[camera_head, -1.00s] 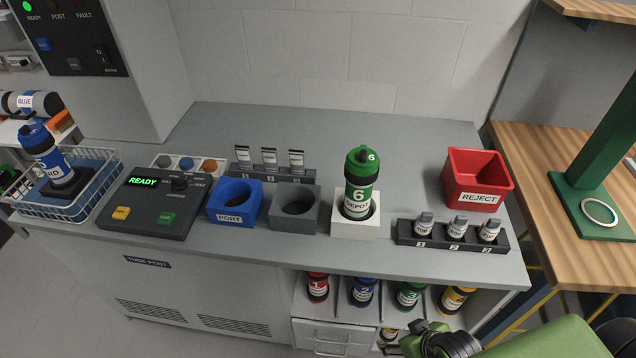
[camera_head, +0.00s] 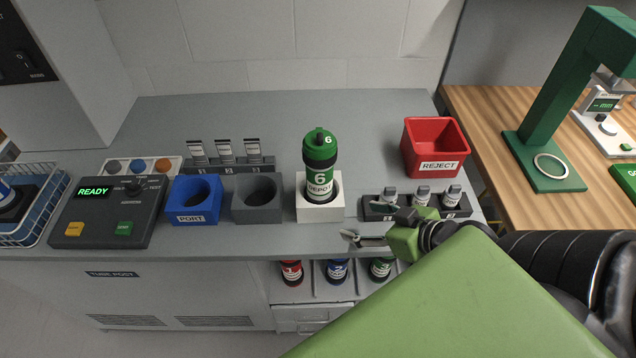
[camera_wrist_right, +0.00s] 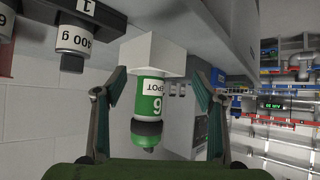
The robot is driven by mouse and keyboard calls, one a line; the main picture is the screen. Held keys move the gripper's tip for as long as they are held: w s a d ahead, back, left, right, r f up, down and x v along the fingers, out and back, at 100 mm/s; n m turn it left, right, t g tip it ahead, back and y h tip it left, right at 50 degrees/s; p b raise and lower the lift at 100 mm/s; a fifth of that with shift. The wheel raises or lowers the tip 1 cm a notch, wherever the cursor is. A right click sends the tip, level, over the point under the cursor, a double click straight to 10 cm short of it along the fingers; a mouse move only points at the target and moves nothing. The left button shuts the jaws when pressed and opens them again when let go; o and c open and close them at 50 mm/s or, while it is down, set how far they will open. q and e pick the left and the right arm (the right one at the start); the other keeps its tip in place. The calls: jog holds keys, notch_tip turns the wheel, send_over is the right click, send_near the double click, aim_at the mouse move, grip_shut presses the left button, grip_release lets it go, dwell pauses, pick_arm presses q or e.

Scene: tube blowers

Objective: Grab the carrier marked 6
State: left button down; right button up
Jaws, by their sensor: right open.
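The carrier marked 6 (camera_head: 320,178) is a green bottle with a black band and a white DEPOT label. It stands upright in the white square holder (camera_head: 320,212) on the grey counter. In the right wrist view the carrier (camera_wrist_right: 150,100) appears upside down between my two fingers, with its base in the white block. My right gripper (camera_head: 362,222) is open and empty, in front and to the right of the holder. In the wrist view the fingers (camera_wrist_right: 157,77) frame the carrier without visible contact. My left gripper is not in view.
Left of the holder are a grey socket (camera_head: 257,213) and a blue PORT socket (camera_head: 194,214). On the right, a black rack (camera_head: 384,212) holds small weights near my gripper, with a red REJECT bin (camera_head: 435,140) behind. More carriers stand on the shelf below.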

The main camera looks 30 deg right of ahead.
aim_at(330, 177)
jog(key=w+d+r+t+y, duration=0.1)
jog(key=w+d+r+t, duration=0.1)
jog(key=w+r, duration=0.35)
jog(key=shift+t, duration=0.3)
jog(key=x, duration=0.4)
jog(key=r+x, duration=0.1)
jog(key=x, duration=0.1)
jog(key=shift+w+a+p, duration=0.2)
jog(key=shift+p, duration=0.1)
jog(key=shift+a+f+p+x, duration=0.15)
jog(key=shift+p+x, duration=0.25)
jog(key=shift+x, duration=0.7)
jog(key=shift+a+f+p+x, duration=0.1)
jog(key=shift+a+p+x, duration=0.2)
jog(key=shift+x, duration=0.8)
jog(key=shift+w+f, duration=0.35)
jog(key=shift+r, duration=0.1)
jog(key=c, duration=1.4)
